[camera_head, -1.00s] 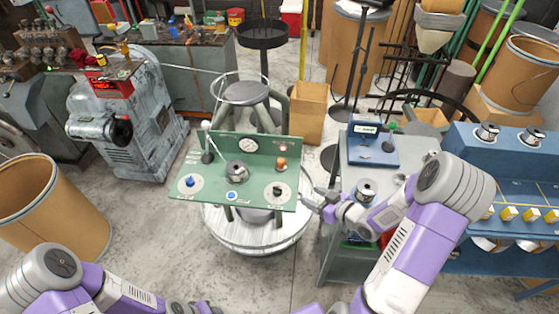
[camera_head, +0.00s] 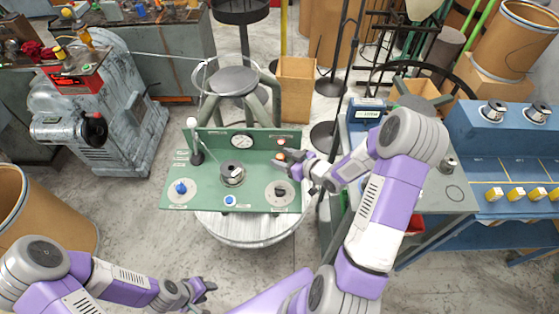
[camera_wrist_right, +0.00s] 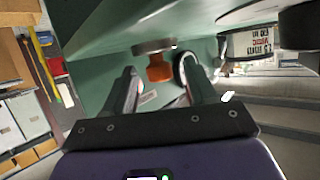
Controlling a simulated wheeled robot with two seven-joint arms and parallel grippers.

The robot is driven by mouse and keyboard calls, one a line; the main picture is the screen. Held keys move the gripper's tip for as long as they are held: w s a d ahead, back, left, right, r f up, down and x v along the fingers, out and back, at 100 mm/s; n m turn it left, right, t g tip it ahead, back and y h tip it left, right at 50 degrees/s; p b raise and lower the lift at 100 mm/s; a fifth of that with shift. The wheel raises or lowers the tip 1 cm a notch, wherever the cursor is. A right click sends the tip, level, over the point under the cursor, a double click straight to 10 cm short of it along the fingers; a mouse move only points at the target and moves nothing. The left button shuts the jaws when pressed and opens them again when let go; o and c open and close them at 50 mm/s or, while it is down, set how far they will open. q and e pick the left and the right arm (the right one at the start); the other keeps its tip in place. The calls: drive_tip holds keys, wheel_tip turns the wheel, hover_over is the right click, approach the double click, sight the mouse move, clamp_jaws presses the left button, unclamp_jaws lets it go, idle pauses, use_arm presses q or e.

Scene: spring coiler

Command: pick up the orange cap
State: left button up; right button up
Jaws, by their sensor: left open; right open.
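The orange cap (camera_head: 280,156) sits on the right part of the green control panel (camera_head: 262,203), below a small red lamp. In the right wrist view the orange cap (camera_wrist_right: 158,69) is below a grey round disc, between and just beyond the fingertips. My right gripper (camera_head: 288,162) is open beside the cap and partly overlaps it in the head view. In the wrist view the right gripper's fingers (camera_wrist_right: 158,84) are apart with nothing between them near their base. My left gripper (camera_head: 206,292) is open and empty at the lower edge, away from the panel.
The panel also carries a blue knob (camera_head: 181,188), a black knob (camera_head: 279,190), a central metal knob (camera_head: 232,172), a gauge (camera_head: 242,141) and a white-tipped lever (camera_head: 192,124). A grey table (camera_head: 440,200) stands to the right. Floor is open at the lower left.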

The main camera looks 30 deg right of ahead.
drive_tip(key=shift+x, duration=0.85)
drive_tip(key=shift+c, duration=0.3)
clamp_jaws()
